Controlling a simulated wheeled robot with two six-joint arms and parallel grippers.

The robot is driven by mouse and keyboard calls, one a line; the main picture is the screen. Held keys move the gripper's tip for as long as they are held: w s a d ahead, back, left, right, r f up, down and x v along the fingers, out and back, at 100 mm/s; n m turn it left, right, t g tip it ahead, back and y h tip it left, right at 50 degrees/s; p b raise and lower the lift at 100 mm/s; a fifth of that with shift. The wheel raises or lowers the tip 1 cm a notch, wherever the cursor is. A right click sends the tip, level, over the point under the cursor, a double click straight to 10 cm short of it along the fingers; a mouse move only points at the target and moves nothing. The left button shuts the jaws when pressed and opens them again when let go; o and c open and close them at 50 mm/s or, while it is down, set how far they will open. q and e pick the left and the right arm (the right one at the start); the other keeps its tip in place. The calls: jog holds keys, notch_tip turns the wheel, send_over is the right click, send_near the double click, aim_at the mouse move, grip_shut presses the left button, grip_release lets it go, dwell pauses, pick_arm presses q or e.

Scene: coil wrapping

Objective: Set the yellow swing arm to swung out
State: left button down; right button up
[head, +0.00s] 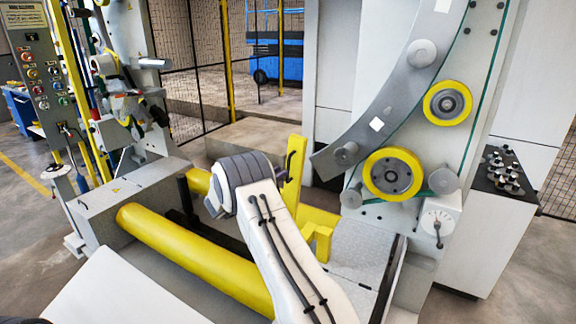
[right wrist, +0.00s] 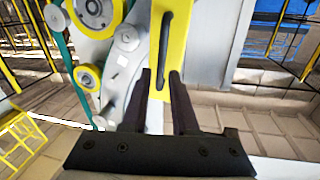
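The yellow swing arm (head: 294,180) stands upright beside the yellow roller in the head view, with a dark bar handle on its face. In the right wrist view the yellow swing arm (right wrist: 158,25) rises ahead, and its dark handle (right wrist: 165,50) runs lengthwise along it. My right gripper (right wrist: 161,75) is open, with a clear gap between its two dark fingers. The handle's lower end lines up with this gap; I cannot tell whether a finger touches it. In the head view my grey wrist hides the right fingers. My left gripper is not in view.
A long yellow roller (head: 195,258) lies left of my right arm. A grey curved ring (head: 400,85) with yellow-rimmed wheels (head: 392,174) stands to the right. A control panel (head: 40,75) is at far left. A mesh fence (head: 185,65) stands behind.

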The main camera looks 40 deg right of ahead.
aim_at(288, 181)
jog(key=d, duration=0.2)
jog(key=w+d+p, duration=0.1)
jog(key=d, duration=0.2)
jog(key=shift+w+d, duration=0.1)
jog(key=shift+d, duration=0.1)
grip_shut()
dwell(1.2)
